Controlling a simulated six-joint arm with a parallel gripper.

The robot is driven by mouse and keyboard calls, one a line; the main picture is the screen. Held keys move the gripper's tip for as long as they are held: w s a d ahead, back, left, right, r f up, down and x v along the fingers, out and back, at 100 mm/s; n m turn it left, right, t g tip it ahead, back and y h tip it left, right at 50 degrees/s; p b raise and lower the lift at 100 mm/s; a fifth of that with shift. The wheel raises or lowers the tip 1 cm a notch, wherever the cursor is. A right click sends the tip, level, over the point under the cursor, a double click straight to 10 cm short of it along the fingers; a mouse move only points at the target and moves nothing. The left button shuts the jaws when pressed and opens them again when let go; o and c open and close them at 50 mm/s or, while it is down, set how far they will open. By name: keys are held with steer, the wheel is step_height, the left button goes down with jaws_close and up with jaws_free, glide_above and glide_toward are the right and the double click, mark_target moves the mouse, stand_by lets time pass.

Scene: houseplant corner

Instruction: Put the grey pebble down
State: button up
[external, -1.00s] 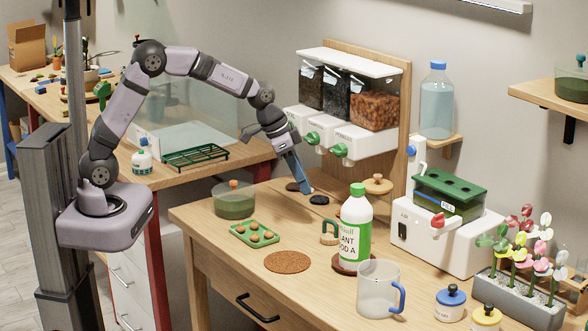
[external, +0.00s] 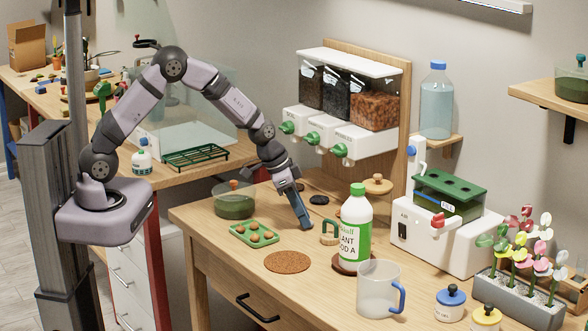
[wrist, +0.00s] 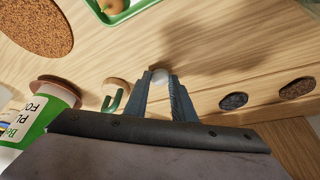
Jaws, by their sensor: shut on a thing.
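The grey pebble (wrist: 160,77) is a small, smooth, pale grey lump between my two fingertips in the wrist view. My gripper (external: 306,225) is shut on it, with its fingers pointing down, low over the wooden table (external: 215,217). In the external view the fingers hide the pebble. I cannot tell whether the pebble touches the tabletop.
A green tray of brown balls (external: 254,234) and a round cork mat (external: 288,262) lie left and in front. A green-handled object (external: 330,234) and the plant food bottle (external: 355,235) stand close right.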

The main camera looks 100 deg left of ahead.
steer(key=shift+f, duration=0.15)
steer(key=shift+f, duration=0.15)
steer(key=o, duration=1)
